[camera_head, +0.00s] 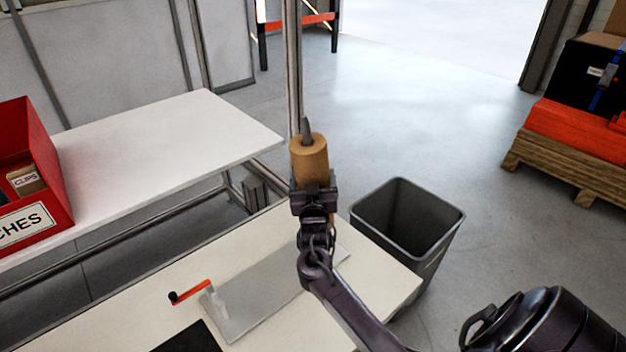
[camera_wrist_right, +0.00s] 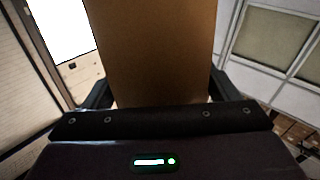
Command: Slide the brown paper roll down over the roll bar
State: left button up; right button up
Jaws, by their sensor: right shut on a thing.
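The brown paper roll (camera_head: 309,160) stands roughly upright near the middle of the head view. My right gripper (camera_head: 312,187) is shut on its lower part. In the right wrist view the roll (camera_wrist_right: 158,50) fills the space between the two dark fingers. The grey pointed tip of the roll bar (camera_head: 305,128) pokes out above the roll's top, so the roll appears to be around the bar. The rest of the bar and the roll's bottom end are hidden behind the roll and my gripper. My left gripper is not in view.
A grey bin (camera_head: 435,232) stands on the floor right of the white bench (camera_head: 385,275). On the bench are a grey plate (camera_head: 245,298), a red crank handle (camera_head: 190,291) and a black mat (camera_head: 190,340). A red box (camera_head: 40,160) sits on the left table (camera_head: 170,140).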

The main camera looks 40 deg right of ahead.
jog(key=o, duration=1.6)
jog(key=shift+r, duration=0.25)
jog(key=shift+s+f, duration=0.1)
jog(key=shift+f, duration=0.2)
jog(key=shift+s+a+f, duration=0.1)
jog(key=shift+s+a, duration=0.2)
jog(key=shift+s, duration=0.05)
jog(key=v, duration=0.7)
jog(key=shift+r, duration=0.25)
jog(key=shift+d, duration=0.1)
